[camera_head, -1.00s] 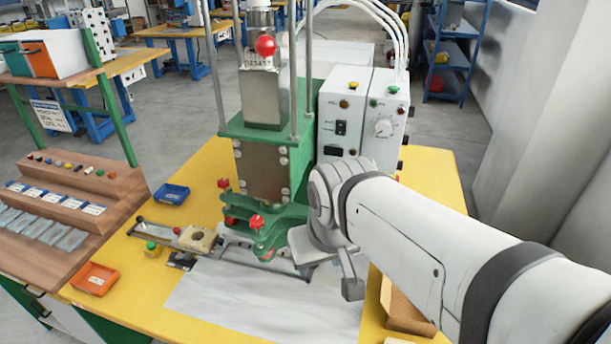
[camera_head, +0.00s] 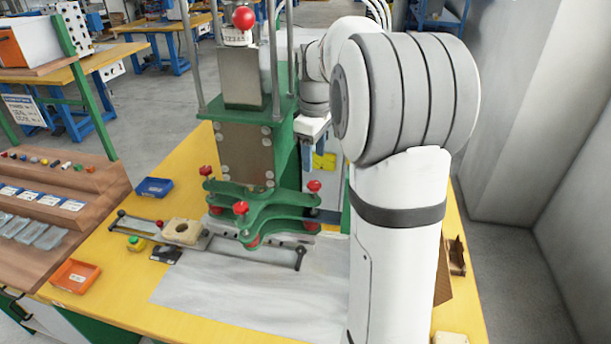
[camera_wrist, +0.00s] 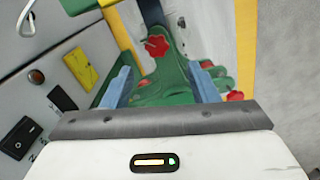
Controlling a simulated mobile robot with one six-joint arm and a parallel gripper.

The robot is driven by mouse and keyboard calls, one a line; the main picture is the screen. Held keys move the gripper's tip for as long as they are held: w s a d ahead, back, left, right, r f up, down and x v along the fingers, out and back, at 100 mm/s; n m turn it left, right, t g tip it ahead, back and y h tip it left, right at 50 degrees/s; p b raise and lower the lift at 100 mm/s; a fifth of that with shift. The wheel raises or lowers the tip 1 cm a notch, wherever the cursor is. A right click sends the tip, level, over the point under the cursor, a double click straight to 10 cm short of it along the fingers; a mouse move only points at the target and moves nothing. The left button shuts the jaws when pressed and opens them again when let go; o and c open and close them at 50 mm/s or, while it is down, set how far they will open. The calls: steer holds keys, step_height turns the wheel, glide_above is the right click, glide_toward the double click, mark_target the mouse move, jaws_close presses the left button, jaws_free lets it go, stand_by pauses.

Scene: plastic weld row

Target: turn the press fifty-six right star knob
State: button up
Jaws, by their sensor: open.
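The press (camera_head: 245,150) has a green lower bracket (camera_head: 270,203) carrying red star knobs. The rightmost red star knob (camera_head: 314,186) is beside my arm in the head view. Others are the front knob (camera_head: 240,208) and the left knob (camera_head: 206,170). My gripper (camera_wrist: 160,84) is open and empty in the wrist view. One red star knob (camera_wrist: 157,46) shows beyond the gap between its fingers, and another (camera_wrist: 235,96) is right of the right finger. I cannot tell from the wrist view which knob is which. In the head view the fingertips are not clearly visible.
A white control box (camera_wrist: 40,90) with a switch and yellow parts is close at left in the wrist view. Steel columns (camera_head: 191,60) flank the press. A blue tray (camera_head: 154,187) and an orange tray (camera_head: 75,276) lie on the yellow table.

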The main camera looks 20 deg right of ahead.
mark_target(314, 183)
steer(key=shift+w+d+f, duration=0.2)
steer(key=shift+w, duration=0.05)
steer(key=shift+f, duration=0.35)
step_height(314, 183, down, 7)
steer(key=shift+p, duration=0.35)
steer(key=shift+c, duration=0.2)
